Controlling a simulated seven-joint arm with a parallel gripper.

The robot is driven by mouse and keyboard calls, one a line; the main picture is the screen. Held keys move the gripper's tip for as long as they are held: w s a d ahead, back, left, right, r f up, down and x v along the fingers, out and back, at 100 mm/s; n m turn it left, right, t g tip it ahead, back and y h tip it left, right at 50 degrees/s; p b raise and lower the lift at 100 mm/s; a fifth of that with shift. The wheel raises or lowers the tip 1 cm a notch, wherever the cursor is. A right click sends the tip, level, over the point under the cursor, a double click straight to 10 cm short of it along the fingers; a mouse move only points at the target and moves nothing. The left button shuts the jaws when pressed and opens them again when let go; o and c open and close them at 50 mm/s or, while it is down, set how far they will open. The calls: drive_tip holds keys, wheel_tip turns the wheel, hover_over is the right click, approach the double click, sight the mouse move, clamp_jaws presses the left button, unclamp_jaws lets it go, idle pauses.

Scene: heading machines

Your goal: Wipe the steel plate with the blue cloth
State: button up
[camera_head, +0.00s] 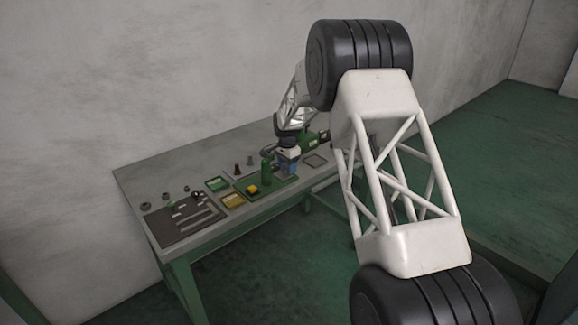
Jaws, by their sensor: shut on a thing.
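My gripper (287,158) is small in the view, at the end of my arm over the middle of the workbench. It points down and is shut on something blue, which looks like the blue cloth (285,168). The cloth is partly hidden by the gripper, low over or touching the right part of a green fixture. A small flat grey square with a dark edge, perhaps the steel plate (315,160), lies on the bench just right of the gripper. I cannot tell whether the cloth touches any plate.
The green fixture (252,190) has an upright green post and a yellow part. Green and yellow trays (232,201) lie left of it. A dark mat (184,221) with metal pieces lies at the bench's left end. Small pegs stand behind. The grey bench (150,173) backs onto a wall.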

sight(281, 175)
drive_tip(key=shift+s+a+f, duration=0.1)
drive_tip(key=shift+s+a, duration=0.7)
drive_tip(key=shift+s, duration=0.05)
drive_tip(key=shift+s+a, duration=1.15)
drive_tip(key=shift+a, duration=0.05)
drive_tip(key=shift+w+d, duration=0.8)
drive_tip(key=shift+w+d+f, duration=0.2)
drive_tip(key=shift+w+d, duration=0.15)
drive_tip(key=shift+d, duration=0.05)
